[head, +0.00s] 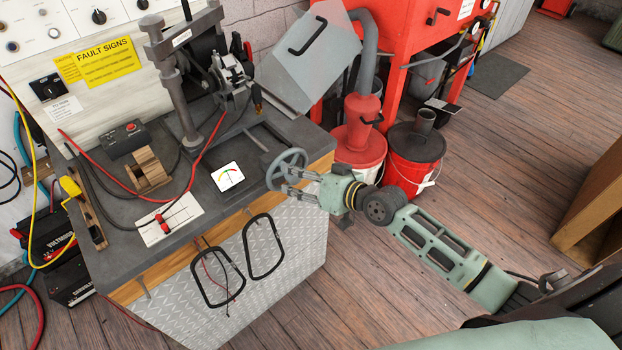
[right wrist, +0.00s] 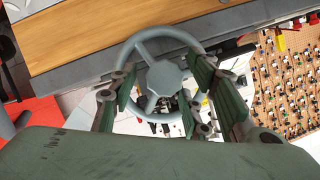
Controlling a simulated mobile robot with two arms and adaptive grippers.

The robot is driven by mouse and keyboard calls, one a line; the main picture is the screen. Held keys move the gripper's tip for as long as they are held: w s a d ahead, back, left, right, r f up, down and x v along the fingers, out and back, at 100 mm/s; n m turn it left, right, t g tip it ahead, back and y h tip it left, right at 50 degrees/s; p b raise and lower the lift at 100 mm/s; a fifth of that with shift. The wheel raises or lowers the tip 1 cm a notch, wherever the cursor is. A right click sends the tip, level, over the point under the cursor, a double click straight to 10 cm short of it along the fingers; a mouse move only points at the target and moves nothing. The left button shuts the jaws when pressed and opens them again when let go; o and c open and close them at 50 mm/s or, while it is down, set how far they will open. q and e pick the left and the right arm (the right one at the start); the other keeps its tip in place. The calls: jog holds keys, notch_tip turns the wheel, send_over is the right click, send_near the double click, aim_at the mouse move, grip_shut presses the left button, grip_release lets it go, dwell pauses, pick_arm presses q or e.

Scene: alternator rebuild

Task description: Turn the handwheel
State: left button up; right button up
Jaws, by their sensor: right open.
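The grey handwheel (head: 288,152) has a round rim, spokes and a hub, and it stands at the right front corner of the workbench. My right gripper (head: 287,180) is at the wheel, its arm coming in from the lower right. In the right wrist view the handwheel (right wrist: 165,77) faces the camera, and the open right gripper (right wrist: 165,80) has its green-padded fingers on either side of the hub, across the rim's width. Whether the fingers touch the wheel cannot be told. My left gripper is not in view.
Red buckets (head: 414,160) stand behind the arm.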

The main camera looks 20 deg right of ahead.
jog(key=v, duration=1.1)
jog(key=shift+s+d, duration=0.25)
jog(key=d+f+m+h, duration=0.1)
jog(key=d+f+h, duration=0.1)
jog(key=d+f, duration=0.35)
jog(key=d+f+h, duration=0.2)
jog(key=f, duration=0.7)
jog(key=s+d+f+g+h, duration=0.15)
jog(key=s+f, duration=0.25)
jog(key=f, duration=0.4)
jog(key=s+d+f+g+h, duration=0.1)
jog(key=s+d+f+g, duration=0.15)
jog(key=s+f, duration=0.4)
jog(key=s+a+f+g, duration=0.3)
jog(key=s+f, duration=0.9)
jog(key=f, duration=0.3)
jog(key=s+a+f+n+g, duration=0.1)
jog(key=s+a+f, duration=0.3)
jog(key=s, duration=0.5)
jog(key=s+a+f+n+g, duration=0.2)
jog(key=s+a+f+g, duration=0.1)
jog(key=s, duration=0.6)
jog(key=shift+s+a+f, duration=0.15)
jog(key=shift+a+f, duration=0.4)
jog(key=shift+a, duration=0.4)
jog(key=shift+h, duration=0.25)
